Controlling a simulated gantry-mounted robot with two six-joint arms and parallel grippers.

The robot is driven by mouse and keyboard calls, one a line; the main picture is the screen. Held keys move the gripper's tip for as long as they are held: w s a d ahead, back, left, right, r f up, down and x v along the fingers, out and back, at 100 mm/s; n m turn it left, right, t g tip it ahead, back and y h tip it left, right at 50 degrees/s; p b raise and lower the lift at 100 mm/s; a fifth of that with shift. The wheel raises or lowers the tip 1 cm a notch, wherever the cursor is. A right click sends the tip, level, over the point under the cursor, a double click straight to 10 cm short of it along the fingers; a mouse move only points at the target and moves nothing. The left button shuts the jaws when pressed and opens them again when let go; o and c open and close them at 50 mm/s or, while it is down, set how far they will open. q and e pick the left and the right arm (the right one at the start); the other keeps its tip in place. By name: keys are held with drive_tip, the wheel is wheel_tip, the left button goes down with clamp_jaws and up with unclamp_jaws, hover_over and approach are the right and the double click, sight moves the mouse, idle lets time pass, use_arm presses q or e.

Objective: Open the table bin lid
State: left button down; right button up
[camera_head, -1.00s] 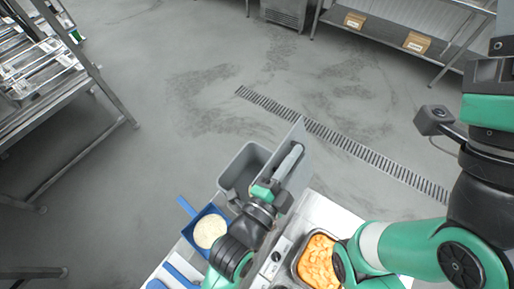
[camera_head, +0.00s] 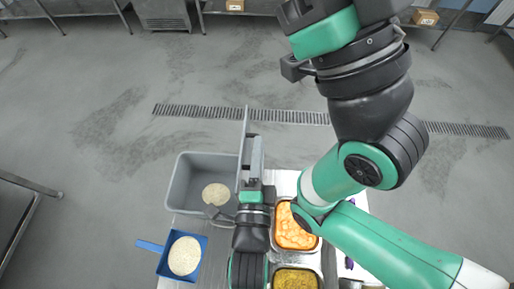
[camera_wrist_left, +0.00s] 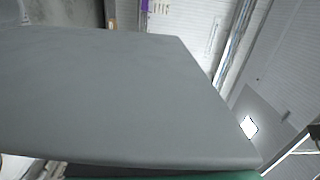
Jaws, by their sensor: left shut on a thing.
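The table bin is a grey open-topped tub (camera_head: 181,187) left of centre in the head view. Its flat grey lid (camera_head: 243,130) stands up on edge along the bin's right side, so the bin is open. A round pale patch like rice (camera_head: 215,194) lies inside. My left gripper (camera_head: 255,158) is at the lid's right face and shut on the lid; the exact contact is partly hidden. In the left wrist view the lid (camera_wrist_left: 110,95) fills much of the picture as a close grey panel.
A blue scoop holding white rice (camera_head: 186,255) sits in front of the bin. Metal pans of orange food (camera_head: 292,232) and yellow food (camera_head: 295,281) stand to the right of my left arm. My right arm crosses the right side. Open floor lies behind the table.

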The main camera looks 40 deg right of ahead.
use_arm(q)
drive_tip(key=shift+f, duration=0.15)
drive_tip(key=c, duration=0.9)
unclamp_jaws()
drive_tip(key=v, duration=1.1)
drive_tip(key=shift+s+a, duration=0.15)
drive_tip(key=shift+a, duration=0.1)
